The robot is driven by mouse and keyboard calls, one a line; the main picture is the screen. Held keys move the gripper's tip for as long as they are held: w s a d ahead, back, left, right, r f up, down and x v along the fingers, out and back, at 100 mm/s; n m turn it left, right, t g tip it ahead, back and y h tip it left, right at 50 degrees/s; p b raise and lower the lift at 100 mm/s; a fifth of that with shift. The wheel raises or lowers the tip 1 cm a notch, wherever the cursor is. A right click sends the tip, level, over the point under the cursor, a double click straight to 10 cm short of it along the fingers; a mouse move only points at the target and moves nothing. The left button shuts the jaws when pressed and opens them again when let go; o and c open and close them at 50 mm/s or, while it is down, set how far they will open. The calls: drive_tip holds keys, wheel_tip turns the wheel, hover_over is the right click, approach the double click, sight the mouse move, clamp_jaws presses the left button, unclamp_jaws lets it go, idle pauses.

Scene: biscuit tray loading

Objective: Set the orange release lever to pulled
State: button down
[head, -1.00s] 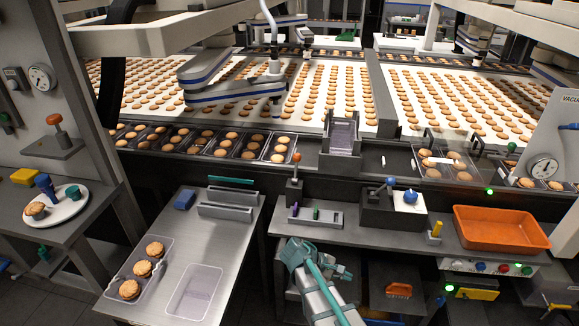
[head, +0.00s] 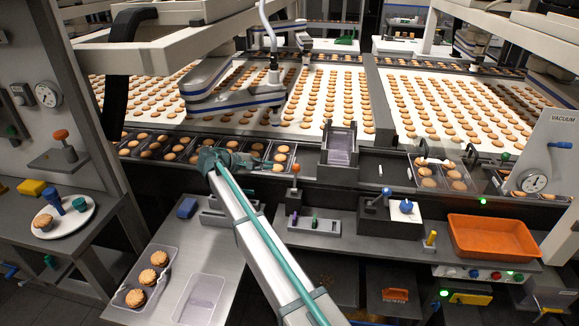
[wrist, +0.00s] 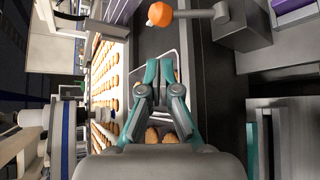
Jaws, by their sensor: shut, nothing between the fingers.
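An orange-knobbed lever (head: 296,170) stands upright at the back of the middle bench, beside a small grey holder. An orange knob on a grey arm (wrist: 160,14) also shows at the top of the wrist view, just beyond my fingertips and apart from them. A second orange-knobbed lever (head: 62,137) is on a grey shelf at the left panel. No label tells which is the release lever. My gripper (head: 238,160) is shut and empty, to the left of the middle lever, over the row of biscuit trays. Its teal fingers (wrist: 164,72) meet in the wrist view.
A blue-knobbed lever (head: 385,188) is on a dark box right of the holder (head: 315,225). An orange bin (head: 490,238) stands farther right. A grey chute (head: 340,150) rises behind the middle lever. A tray of biscuits (head: 137,302) is on the lower-left bench.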

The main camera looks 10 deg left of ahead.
sight(295, 178)
drive_tip(key=shift+d+f, duration=0.1)
drive_tip(key=shift+d, duration=0.05)
drive_tip(key=p+x, duration=0.3)
drive_tip(key=x, duration=0.6)
drive_tip(key=shift+d+p, duration=0.15)
drive_tip(key=shift+p, duration=0.15)
drive_tip(key=shift+w+d+f, duration=0.15)
drive_tip(key=shift+d+f, duration=0.05)
drive_tip(key=shift+d, duration=0.1)
